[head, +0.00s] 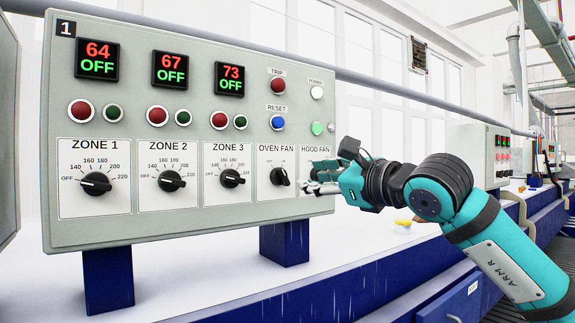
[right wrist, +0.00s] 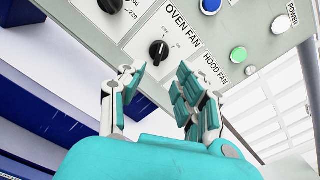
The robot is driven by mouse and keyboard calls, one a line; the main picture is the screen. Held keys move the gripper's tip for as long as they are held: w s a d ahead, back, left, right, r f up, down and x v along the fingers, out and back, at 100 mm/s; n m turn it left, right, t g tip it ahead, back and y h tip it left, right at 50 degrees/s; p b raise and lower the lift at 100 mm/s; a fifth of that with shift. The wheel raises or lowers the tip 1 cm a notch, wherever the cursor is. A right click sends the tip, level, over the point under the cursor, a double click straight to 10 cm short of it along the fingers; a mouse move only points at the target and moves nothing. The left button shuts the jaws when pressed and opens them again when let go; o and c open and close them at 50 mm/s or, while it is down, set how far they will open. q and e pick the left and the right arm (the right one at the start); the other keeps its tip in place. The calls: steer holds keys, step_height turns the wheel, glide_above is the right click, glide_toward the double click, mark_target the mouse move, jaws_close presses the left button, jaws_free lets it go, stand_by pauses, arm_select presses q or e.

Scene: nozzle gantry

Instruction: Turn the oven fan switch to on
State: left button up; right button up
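The oven fan switch (head: 280,177) is a black rotary knob on the grey control panel, under the label OVEN FAN. It also shows in the right wrist view (right wrist: 158,51), just beyond the fingertips. My right gripper (head: 306,187) is in front of the HOOD FAN plate and to the right of the oven fan knob, hiding the hood fan knob. In the right wrist view my right gripper (right wrist: 160,80) has its fingers apart with nothing between them. It does not touch the oven fan knob there. My left gripper is not in view.
The panel (head: 200,235) also carries ZONE 1 (head: 96,183), ZONE 2 (head: 171,181) and ZONE 3 (head: 232,178) knobs, a red TRIP button (head: 278,86), and a blue RESET button (head: 278,122). Blue posts (head: 108,279) hold it above a white surface. A yellow item (head: 403,222) lies behind my arm.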

mark_target(285, 175)
steer(key=p+x, duration=0.3)
steer(key=x, duration=0.5)
steer(key=shift+r+p, duration=0.15)
steer(key=shift+p, duration=0.2)
steer(key=shift+w+a, duration=0.4)
steer(key=shift+w, duration=0.05)
jaws_close()
